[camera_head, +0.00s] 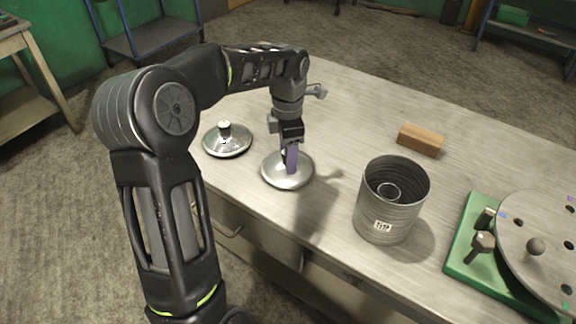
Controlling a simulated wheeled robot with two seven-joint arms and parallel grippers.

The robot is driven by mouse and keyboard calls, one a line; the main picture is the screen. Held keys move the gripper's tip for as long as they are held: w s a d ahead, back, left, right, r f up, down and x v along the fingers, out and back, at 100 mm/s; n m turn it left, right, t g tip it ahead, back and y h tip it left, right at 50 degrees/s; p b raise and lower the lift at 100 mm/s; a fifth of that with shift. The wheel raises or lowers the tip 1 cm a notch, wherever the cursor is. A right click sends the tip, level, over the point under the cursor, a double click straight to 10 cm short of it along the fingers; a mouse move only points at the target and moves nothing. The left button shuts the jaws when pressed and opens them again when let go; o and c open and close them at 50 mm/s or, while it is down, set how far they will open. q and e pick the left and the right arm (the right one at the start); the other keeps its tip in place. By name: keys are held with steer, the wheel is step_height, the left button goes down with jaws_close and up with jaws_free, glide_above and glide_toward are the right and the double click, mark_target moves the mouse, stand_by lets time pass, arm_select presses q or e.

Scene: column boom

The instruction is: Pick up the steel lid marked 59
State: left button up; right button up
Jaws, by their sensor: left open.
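Two round steel lids lie on the workbench. I cannot read a number on either lid. My left gripper points down with its fingers at the middle of the nearer lid, open, and they hide that lid's knob. I cannot tell whether the fingers touch it. My right gripper is not in view.
A ribbed metal canister (366,205) with a white label stands right of the lids, with a ring-shaped thing inside. A wooden block (420,140) lies behind it. A green fixture (462,248) with a round holed plate (520,225) fills the right end. The bench's back middle is clear.

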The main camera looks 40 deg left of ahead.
arm_select(q)
steer(key=shift+c, duration=0.5)
jaws_close()
